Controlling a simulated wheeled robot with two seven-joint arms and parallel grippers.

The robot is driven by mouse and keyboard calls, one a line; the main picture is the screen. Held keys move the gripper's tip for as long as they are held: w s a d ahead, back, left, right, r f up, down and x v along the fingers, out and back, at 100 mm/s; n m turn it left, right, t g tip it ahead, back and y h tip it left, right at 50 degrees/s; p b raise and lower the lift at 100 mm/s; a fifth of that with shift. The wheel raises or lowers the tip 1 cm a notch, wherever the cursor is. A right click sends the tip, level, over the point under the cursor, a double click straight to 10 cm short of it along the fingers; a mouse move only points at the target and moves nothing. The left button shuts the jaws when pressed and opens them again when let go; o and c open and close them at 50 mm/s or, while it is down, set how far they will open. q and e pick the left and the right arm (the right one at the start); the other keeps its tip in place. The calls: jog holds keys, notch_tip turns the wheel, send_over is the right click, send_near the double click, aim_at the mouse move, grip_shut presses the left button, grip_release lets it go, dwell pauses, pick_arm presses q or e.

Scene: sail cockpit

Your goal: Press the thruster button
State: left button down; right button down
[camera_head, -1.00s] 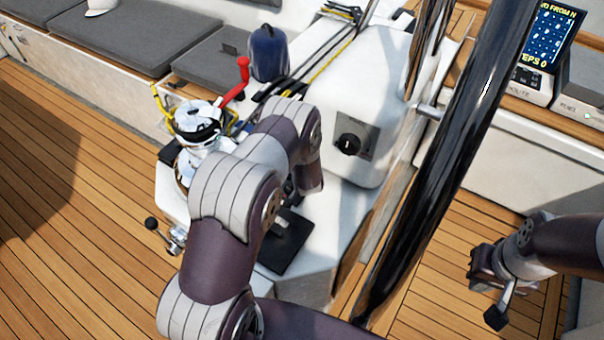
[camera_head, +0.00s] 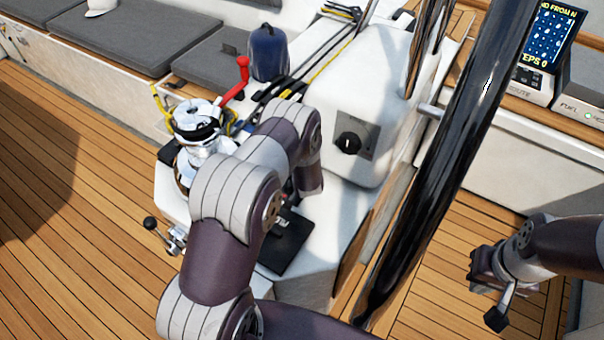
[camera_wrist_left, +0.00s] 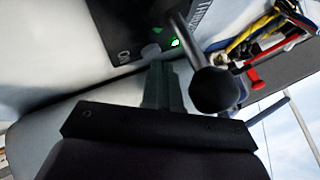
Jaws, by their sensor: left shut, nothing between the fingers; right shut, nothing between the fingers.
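In the left wrist view a dark control panel (camera_wrist_left: 120,25) lies just beyond my left gripper (camera_wrist_left: 165,68). Its fingers are shut and empty, with the tips close to the panel's lower edge, by a grey round button (camera_wrist_left: 150,50). A green light (camera_wrist_left: 175,43) glows beside it. I cannot tell whether the fingers touch the button, or read its label. In the head view the dark panel (camera_head: 288,248) shows on the white pedestal; my left arm hides the left gripper and the panel's upper part. My right gripper (camera_head: 487,290) is shut and empty at lower right.
A lever with a black ball knob (camera_wrist_left: 215,90) stands right beside my left gripper. A chrome winch (camera_head: 197,125) with a red handle (camera_head: 243,72) stands on the pedestal's left. A dark wheel rim (camera_head: 450,150) crosses between my arms. Open teak deck (camera_head: 75,220) lies left.

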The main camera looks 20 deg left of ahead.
pick_arm(q)
jog(key=shift+s+d+f+b, duration=0.15)
jog(key=shift+s+f+b, duration=0.25)
jog(key=shift+s+f, duration=0.3)
dwell(0.3)
jog(key=shift+w+f, duration=0.1)
jog(key=shift+r+p, duration=0.6)
jog(key=shift+p, duration=0.05)
jog(key=shift+w, duration=0.25)
jog(key=shift+r, duration=0.1)
jog(key=shift+w+a+r, duration=0.1)
jog(key=shift+a+r, duration=0.15)
notch_tip(320, 180, up, 6)
jog(key=p, duration=0.5)
jog(key=shift+w+f, duration=0.1)
jog(key=shift+w, duration=0.05)
